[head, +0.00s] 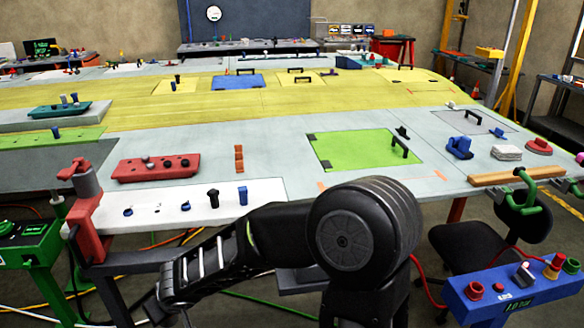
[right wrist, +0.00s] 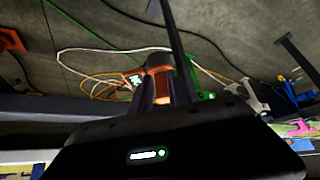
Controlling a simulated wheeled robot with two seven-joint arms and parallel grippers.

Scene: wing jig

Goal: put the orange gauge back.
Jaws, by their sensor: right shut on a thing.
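My right arm reaches across the bottom of the head view to the lower left, below the front edge of the wing table. In the right wrist view, my right gripper (right wrist: 163,95) is shut on an orange piece with a dark band, seemingly the orange gauge (right wrist: 161,84). It is held over the floor, clear of the table. Its far end is hard to make out. A white board (head: 265,187) lies at the table's front left. It bears a dark knobbed piece (head: 213,198), a blue piece (head: 243,196) and dark round spots. My left gripper is out of view.
A red tray (head: 128,171) with dark knobs and an orange ridged piece (head: 239,158) lie behind the board. A red clamp (head: 88,210) stands at the table's left corner. A green panel (head: 345,150) lies to the right. Cables cross the floor.

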